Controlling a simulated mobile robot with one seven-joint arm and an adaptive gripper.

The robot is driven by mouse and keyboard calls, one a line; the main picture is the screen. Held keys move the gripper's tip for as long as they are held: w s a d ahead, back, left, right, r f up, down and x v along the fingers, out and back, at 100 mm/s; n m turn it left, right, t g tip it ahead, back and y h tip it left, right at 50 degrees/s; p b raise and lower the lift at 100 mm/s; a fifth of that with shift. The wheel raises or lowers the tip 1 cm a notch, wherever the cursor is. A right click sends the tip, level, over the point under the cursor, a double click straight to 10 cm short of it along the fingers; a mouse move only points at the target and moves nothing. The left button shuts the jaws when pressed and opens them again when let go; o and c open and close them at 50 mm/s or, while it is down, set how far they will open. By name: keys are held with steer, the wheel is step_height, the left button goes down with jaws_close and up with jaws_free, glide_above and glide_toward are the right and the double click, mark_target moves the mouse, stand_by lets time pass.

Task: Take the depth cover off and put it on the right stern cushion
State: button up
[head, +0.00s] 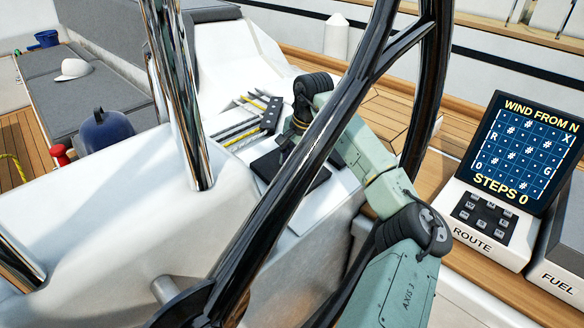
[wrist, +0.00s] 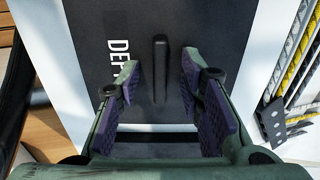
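The depth cover (wrist: 205,28) is a dark flat panel with white lettering, partly hidden, and a raised black bar handle (wrist: 160,70). In the head view the dark cover (head: 316,180) lies on the white console, partly behind the wheel rim. My gripper (wrist: 159,82) is open, its two fingers on either side of the handle with gaps showing. I cannot tell how deep the fingers reach. In the head view the fingers are mostly hidden by the wheel. Grey cushions (head: 62,108) line the left side; I cannot tell which is the right stern cushion.
The steering wheel (head: 262,215) crosses in front of my arm. Ropes and a dark clutch block (head: 271,114) lie beside the cover. A white cap (head: 73,69) and blue rounded object (head: 106,131) are at left. The route screen (head: 523,150) stands right.

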steer(key=shift+c, duration=0.5)
jaws_close()
